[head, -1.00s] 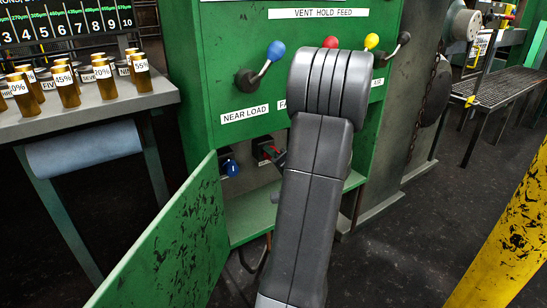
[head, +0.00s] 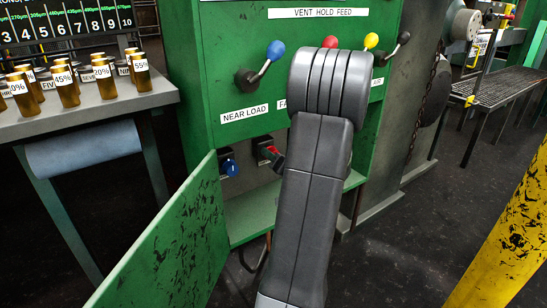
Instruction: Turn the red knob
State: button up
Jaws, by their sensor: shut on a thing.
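The red knob (head: 270,150) is in the open lower compartment of the green machine, on a small dark plate. It shows just left of my arm, and part of it is hidden. My gripper (head: 278,162) is mostly hidden behind my own arm. Only a small dark grey part of it shows, up against the red knob, and it is shut on the knob. How the fingers sit around the knob cannot be seen.
A blue knob (head: 230,167) sits left of the red one. An open green door (head: 170,245) swings out at lower left. Above are levers with blue (head: 276,50), red (head: 330,42) and yellow (head: 371,41) balls. A bench (head: 90,112) with brown bottles stands left.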

jog(key=shift+f, duration=0.1)
jog(key=o, duration=1)
jog(key=shift+s, duration=0.1)
jog(key=p+v, duration=0.2)
jog(key=v, duration=1.1)
jog(key=shift+s+d, duration=0.2)
jog(key=shift+s, duration=0.05)
jog(key=shift+w, duration=0.1)
jog(key=b+x, duration=0.2)
jog(key=x, duration=1.1)
jog(key=shift+w+a, duration=0.25)
jog(key=shift+w, duration=0.05)
jog(key=shift+s+d, duration=0.1)
